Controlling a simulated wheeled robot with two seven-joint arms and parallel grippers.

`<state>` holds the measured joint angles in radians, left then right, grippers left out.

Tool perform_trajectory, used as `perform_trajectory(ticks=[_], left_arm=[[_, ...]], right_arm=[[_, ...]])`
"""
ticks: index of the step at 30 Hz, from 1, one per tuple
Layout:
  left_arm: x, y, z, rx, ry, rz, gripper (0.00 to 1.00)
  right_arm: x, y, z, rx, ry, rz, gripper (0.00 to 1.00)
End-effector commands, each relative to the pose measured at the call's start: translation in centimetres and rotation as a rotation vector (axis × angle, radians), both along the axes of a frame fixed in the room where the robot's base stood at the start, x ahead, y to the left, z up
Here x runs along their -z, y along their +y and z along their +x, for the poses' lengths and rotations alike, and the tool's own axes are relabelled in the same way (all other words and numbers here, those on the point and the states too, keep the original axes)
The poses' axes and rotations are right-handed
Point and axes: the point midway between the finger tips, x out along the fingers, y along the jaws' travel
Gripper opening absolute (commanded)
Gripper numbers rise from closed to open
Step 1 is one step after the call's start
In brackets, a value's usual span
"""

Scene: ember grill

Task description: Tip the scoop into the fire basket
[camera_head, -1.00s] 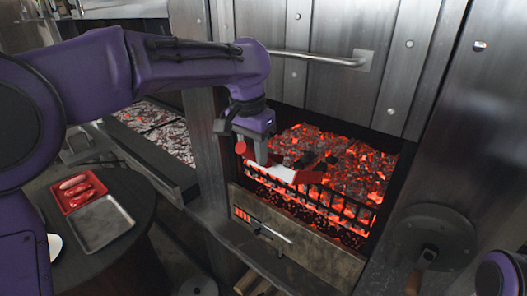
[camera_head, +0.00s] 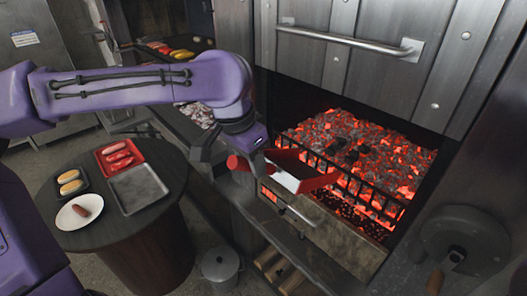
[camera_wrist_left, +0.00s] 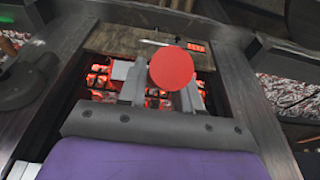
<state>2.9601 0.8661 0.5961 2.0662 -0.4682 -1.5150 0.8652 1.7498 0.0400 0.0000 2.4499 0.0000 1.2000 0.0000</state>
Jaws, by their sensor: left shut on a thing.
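My left gripper (camera_head: 249,160) is shut on the red scoop (camera_head: 318,181), in front of the fire basket's left end in the head view. The scoop's pale inside shows no lumps. Its round red handle end (camera_wrist_left: 172,68) shows between the fingers (camera_wrist_left: 160,92) in the left wrist view, hiding part of the basket. The fire basket (camera_head: 352,188) has black front bars and is full of glowing orange embers (camera_head: 385,150). Several dark lumps (camera_head: 346,156) lie on the embers. My right gripper is not in view.
A metal door with a bar handle (camera_head: 350,40) hangs above the fire opening. A handwheel (camera_head: 465,240) is at right. A round table (camera_head: 130,222) at left holds a red tray (camera_head: 103,157) of sausages, a bare metal tray (camera_head: 138,188) and a plate (camera_head: 66,219). A lidded pot (camera_head: 220,265) stands below.

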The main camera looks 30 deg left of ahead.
Motion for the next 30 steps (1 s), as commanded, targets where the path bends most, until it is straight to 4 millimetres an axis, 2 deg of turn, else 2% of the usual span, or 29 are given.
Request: perform_trajectory(ticks=[21,30], left_arm=[[0.7,2.7,-7.4,0.000,-0.106,-0.040,0.00],[0.9,3.3,-8.9,-0.003,-0.127,-0.043,0.00]], right_arm=[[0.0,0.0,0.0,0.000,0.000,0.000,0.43],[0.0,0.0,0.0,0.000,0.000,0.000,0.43]])
